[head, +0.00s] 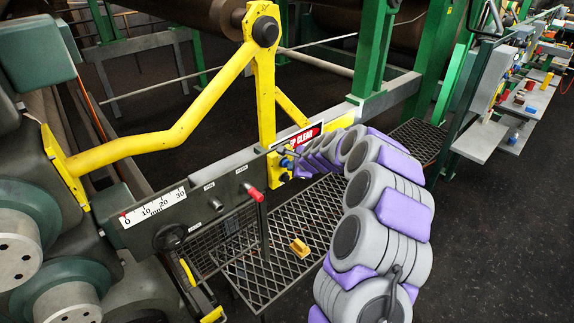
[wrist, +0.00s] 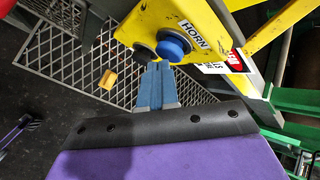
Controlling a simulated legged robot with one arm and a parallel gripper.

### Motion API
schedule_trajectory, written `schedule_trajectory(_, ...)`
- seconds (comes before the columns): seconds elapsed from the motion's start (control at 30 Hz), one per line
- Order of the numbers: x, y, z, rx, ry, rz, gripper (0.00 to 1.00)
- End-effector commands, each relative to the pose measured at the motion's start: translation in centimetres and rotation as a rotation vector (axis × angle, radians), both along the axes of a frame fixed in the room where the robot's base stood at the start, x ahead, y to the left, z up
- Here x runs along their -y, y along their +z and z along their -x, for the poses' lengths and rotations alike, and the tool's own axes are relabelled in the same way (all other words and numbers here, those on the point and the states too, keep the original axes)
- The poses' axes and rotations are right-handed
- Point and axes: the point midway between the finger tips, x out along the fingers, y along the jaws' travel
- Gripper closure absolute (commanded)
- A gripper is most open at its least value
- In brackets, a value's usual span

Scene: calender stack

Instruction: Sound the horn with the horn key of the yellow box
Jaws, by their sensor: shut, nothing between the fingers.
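The yellow box (wrist: 190,22) fills the top of the wrist view, with the word HORN printed beside a round blue key (wrist: 173,47). A dark round key (wrist: 145,53) sits left of the blue one. My gripper (wrist: 158,67) has its blue fingers shut together and empty. Its tips are at the lower edge of the blue key, between the two keys in the picture; I cannot tell whether they touch. In the head view the yellow box (head: 279,166) is small, at the end of a grey panel, and my arm reaches it from the right and partly hides it.
A yellow block (head: 299,247) rests on the mesh platform (head: 255,275) below. A yellow bracket (head: 264,90) rises above the box. Dark floor at right is clear.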

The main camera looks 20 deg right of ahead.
Motion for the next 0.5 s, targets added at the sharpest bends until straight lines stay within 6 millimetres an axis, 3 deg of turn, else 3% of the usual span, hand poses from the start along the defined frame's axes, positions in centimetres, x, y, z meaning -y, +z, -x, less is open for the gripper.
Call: schedule_trajectory(0.5,0.45,-0.02,1.22,0.001,-0.001,0.001,1.0)
